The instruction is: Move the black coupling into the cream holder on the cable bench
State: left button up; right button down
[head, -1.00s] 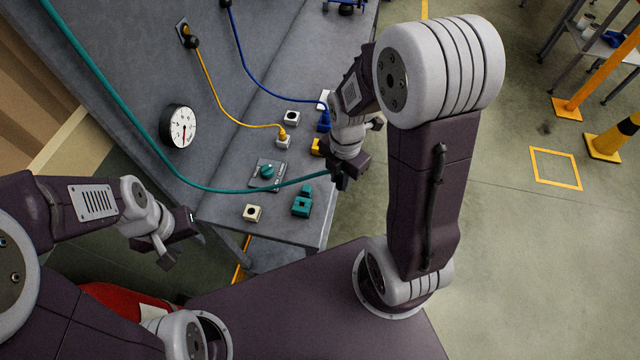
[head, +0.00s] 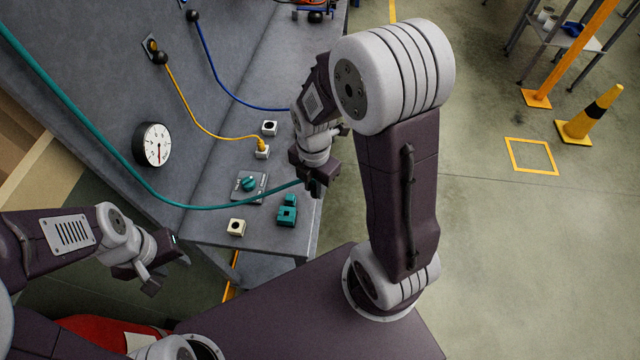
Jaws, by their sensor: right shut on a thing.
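The cream holder (head: 236,228), a small block with a dark round opening, stands near the front left edge of the cable bench (head: 262,244). My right gripper (head: 316,190) is above the bench's right edge, right of the holder and apart from it. It is shut at the end of the teal cable (head: 232,205). The piece between its fingers is mostly hidden, and I cannot make out a black coupling there. My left gripper (head: 166,266) is open and empty, left of the bench and short of the holder.
A teal block (head: 287,212) stands right of the cream holder. Behind them is a grey plate with a teal knob (head: 249,183). A yellow cable (head: 192,108) ends at a pale holder, near another pale socket (head: 269,128). A gauge (head: 153,145) is on the back panel.

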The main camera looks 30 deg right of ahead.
jog(key=w+a+f+b, duration=0.2)
jog(key=w+a+f, duration=0.1)
jog(key=a, duration=0.5)
jog(key=shift+w+f, duration=0.3)
jog(key=shift+f, duration=0.4)
dwell(0.6)
jog(key=shift+d, duration=0.1)
